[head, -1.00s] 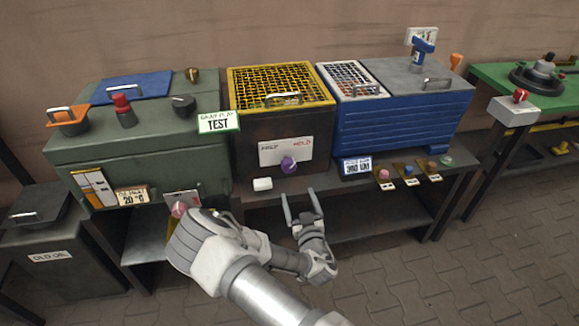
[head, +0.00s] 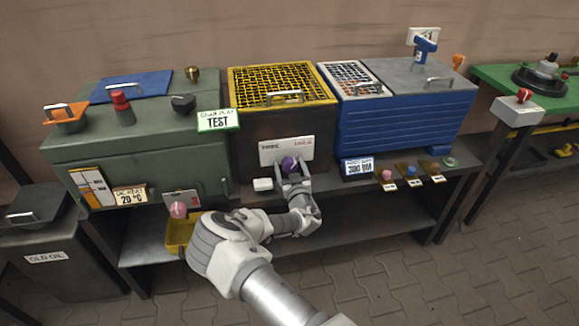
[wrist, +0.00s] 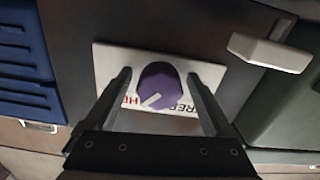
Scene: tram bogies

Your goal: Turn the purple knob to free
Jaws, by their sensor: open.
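The purple knob (head: 288,164) sits on a white label plate (head: 272,152) on the front of the dark box with the yellow mesh lid (head: 282,84). It also shows in the wrist view (wrist: 158,84), with a white pointer line aimed at the lower left of the picture. The plate bears black and red lettering, partly hidden by the knob and fingers. My gripper (head: 293,178) is open in front of the knob. In the wrist view my gripper (wrist: 160,88) has one finger on each side of the knob, with gaps visible.
A blue ribbed box (head: 400,125) is to the right. A pink knob (head: 178,209) and a yellow bin (head: 180,234) are at the left.

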